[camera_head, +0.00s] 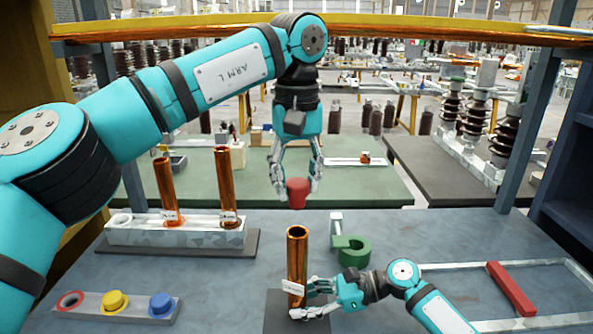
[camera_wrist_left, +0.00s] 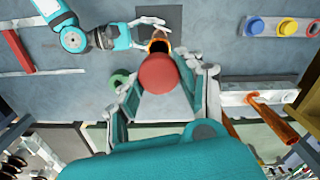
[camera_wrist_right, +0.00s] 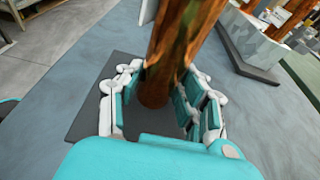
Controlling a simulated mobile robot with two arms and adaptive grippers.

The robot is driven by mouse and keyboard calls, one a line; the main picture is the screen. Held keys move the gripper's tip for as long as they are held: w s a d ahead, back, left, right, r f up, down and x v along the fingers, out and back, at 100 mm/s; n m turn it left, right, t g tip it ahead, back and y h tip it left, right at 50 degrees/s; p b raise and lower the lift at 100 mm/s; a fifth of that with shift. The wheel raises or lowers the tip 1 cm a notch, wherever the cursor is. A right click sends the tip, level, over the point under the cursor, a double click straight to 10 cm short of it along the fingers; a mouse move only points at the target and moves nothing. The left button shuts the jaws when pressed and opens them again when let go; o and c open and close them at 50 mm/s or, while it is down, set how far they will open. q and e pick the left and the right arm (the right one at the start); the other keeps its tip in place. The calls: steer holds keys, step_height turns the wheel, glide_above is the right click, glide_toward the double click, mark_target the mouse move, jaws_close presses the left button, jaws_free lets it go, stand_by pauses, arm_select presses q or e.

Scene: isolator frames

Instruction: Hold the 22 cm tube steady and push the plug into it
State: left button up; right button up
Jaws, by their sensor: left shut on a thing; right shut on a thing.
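A copper tube (camera_head: 297,255) stands upright on a dark square mat (camera_head: 277,318) in the head view, its open top facing up. My right gripper (camera_head: 304,300) is shut around the lower part of the tube; the right wrist view shows the tube (camera_wrist_right: 168,60) between its fingers. My left gripper (camera_head: 297,185) is shut on a red plug (camera_head: 298,195) and holds it above the tube's mouth, with a gap between them. In the left wrist view the red plug (camera_wrist_left: 159,73) covers part of the tube's rim (camera_wrist_left: 159,46).
A grey holder (camera_head: 190,236) with two copper tubes stands at the back left. A front-left strip (camera_head: 103,307) holds yellow and blue plugs and an empty red ring. A green clamp-like piece (camera_head: 353,252) sits right of the tube. A red bar (camera_head: 510,288) lies across a pale frame on the right.

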mark_target(296, 200)
arm_select(q)
steer(key=shift+f, duration=2.05)
steer(key=shift+f, duration=1.85)
steer(key=o, duration=1)
step_height(296, 200, up, 12)
steer(key=shift+w, duration=0.1)
arm_select(e)
steer(key=o, duration=0.9)
steer(key=shift+o, duration=0.2)
